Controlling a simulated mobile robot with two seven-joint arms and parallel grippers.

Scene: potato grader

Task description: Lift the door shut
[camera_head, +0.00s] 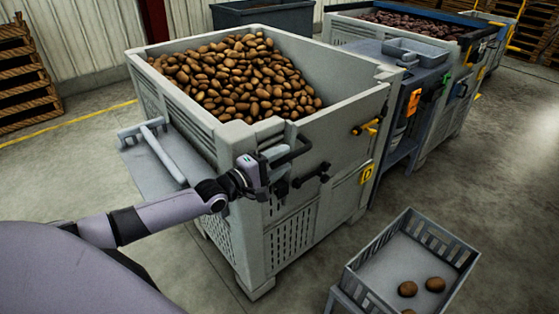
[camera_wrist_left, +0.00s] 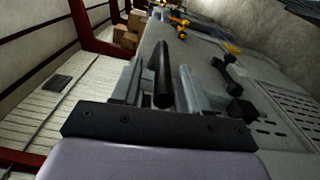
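A large grey crate (camera_head: 330,75) heaped with potatoes (camera_head: 240,80) fills the middle of the head view. A black bar handle (camera_head: 293,152) is at the upper part of its near wall. A second black handle (camera_head: 312,175) is just below and right of it. I cannot tell clearly which panel is the door or how far it stands open. My left gripper (camera_head: 272,166) is at the bar handle. In the left wrist view the handle (camera_wrist_left: 163,75) lies between the fingers (camera_wrist_left: 162,92), with gaps beside it, so the gripper looks open. My right gripper is not in view.
A grey shelf-like panel (camera_head: 138,172) with a light bar (camera_head: 162,155) juts from the crate's left side. A slotted grey bin (camera_head: 372,292) with a few potatoes stands on the right. A yellow and black latch (camera_head: 370,127) is on the near wall. Floor (camera_head: 325,245) shows between crate and bin.

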